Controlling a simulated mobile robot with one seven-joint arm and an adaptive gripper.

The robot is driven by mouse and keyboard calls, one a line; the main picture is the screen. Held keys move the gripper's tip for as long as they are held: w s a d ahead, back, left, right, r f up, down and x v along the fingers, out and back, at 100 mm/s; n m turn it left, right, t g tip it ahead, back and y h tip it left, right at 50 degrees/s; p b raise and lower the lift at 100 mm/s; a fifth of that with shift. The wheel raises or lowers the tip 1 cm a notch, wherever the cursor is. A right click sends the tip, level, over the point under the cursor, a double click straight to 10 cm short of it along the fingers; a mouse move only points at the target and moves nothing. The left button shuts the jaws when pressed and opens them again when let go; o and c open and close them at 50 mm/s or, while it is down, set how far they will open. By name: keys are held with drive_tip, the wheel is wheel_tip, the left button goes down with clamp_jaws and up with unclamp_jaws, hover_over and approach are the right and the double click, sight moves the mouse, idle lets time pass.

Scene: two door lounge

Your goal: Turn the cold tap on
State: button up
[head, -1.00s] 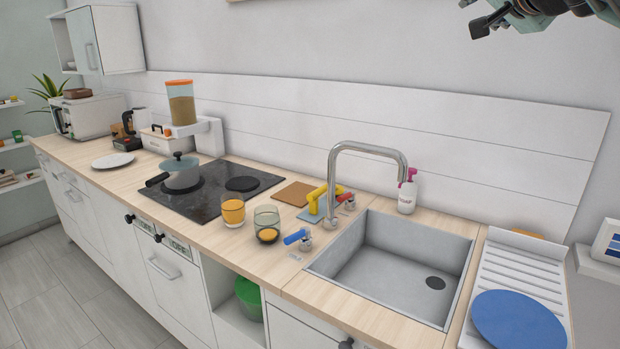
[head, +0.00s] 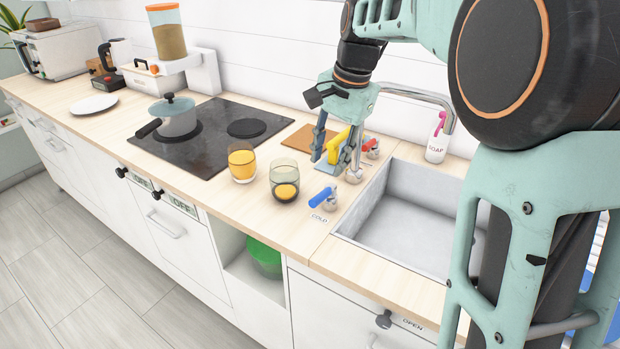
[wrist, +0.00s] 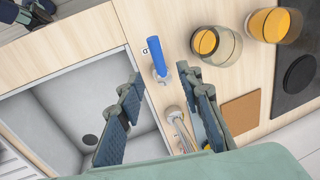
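The cold tap is a blue lever (head: 321,197) on a small metal base on the counter, left of the sink, with a "COLD" label in front of it. In the wrist view the blue lever (wrist: 157,56) lies beyond my fingertips, roughly between their lines. A red lever (head: 369,146) sits farther back, beside the faucet (head: 355,165). My gripper (head: 333,150) points down above the counter behind the blue lever, apart from it. In the wrist view my gripper (wrist: 165,88) is open with nothing between its fingertips. The faucet's spout is partly hidden by my arm.
The sink (head: 400,215) is right of the taps. Two glasses, one with orange contents (head: 242,162) and one greenish (head: 284,180), stand left of the blue lever. A yellow object (head: 338,146) lies behind my fingers. A soap bottle (head: 437,142) stands behind the sink.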

sight(319, 196)
drive_tip(key=x, duration=0.7)
drive_tip(key=s+b+x, duration=0.1)
drive_tip(key=x, duration=0.3)
drive_tip(key=shift+f, duration=0.1)
clamp_jaws()
